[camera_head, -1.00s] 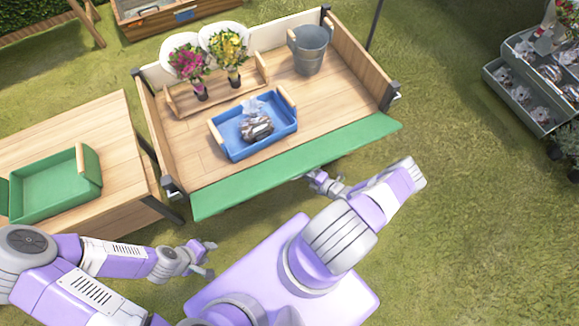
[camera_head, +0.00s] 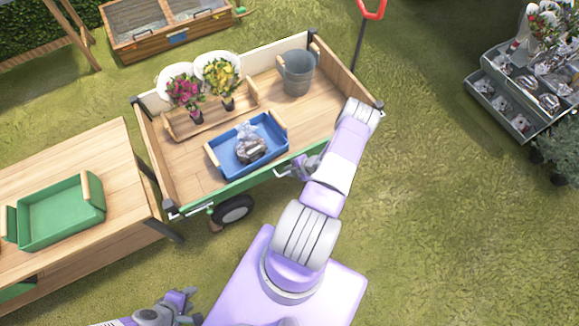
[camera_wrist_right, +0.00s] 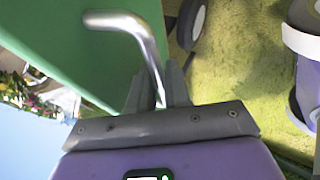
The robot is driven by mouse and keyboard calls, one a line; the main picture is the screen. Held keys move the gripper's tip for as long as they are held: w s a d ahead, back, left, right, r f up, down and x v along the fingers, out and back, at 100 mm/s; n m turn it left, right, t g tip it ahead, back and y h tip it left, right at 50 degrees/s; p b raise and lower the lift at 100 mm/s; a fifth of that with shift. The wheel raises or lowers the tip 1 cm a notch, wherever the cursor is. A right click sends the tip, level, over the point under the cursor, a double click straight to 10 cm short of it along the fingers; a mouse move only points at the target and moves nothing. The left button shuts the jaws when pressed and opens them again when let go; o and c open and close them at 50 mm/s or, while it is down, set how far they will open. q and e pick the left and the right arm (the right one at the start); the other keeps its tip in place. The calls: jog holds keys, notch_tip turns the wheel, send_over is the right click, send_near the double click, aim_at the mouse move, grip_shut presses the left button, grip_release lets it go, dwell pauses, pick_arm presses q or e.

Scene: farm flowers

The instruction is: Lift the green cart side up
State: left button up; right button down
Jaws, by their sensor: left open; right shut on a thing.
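The green cart side (camera_head: 255,180) shows as a narrow green strip along the near edge of the wooden cart (camera_head: 192,165), close to upright in the head view. In the right wrist view the green panel (camera_wrist_right: 60,30) fills the upper left, with a bent metal handle (camera_wrist_right: 125,22) on it. My right gripper (camera_head: 300,168) is at the outer face of the side. It is shut on the handle, which runs between its fingers (camera_wrist_right: 158,92) in the wrist view. My left gripper (camera_head: 188,306) is open and empty at the bottom, away from the cart.
The cart holds a blue tray (camera_head: 225,165) with a bagged item, flower pots in a wooden carrier (camera_head: 185,128) and a grey bucket (camera_head: 298,72). A wooden table (camera_head: 110,160) with a green tray (camera_head: 62,218) stands left. Grass (camera_head: 450,230) is clear at right.

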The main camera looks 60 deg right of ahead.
jog(key=shift+w+d+r, duration=0.25)
jog(key=shift+w+d, duration=0.1)
jog(key=shift+w, duration=0.15)
jog(key=shift+w+d+r, duration=0.2)
jog(key=shift+w+d, duration=0.1)
jog(key=shift+w, duration=0.15)
jog(key=shift+w+d+r, duration=0.1)
jog(key=c, duration=1.4)
grip_release()
jog(key=shift+c, duration=0.2)
jog(key=v, duration=0.7)
jog(key=shift+s+r+p, duration=0.25)
jog(key=shift+p, duration=0.15)
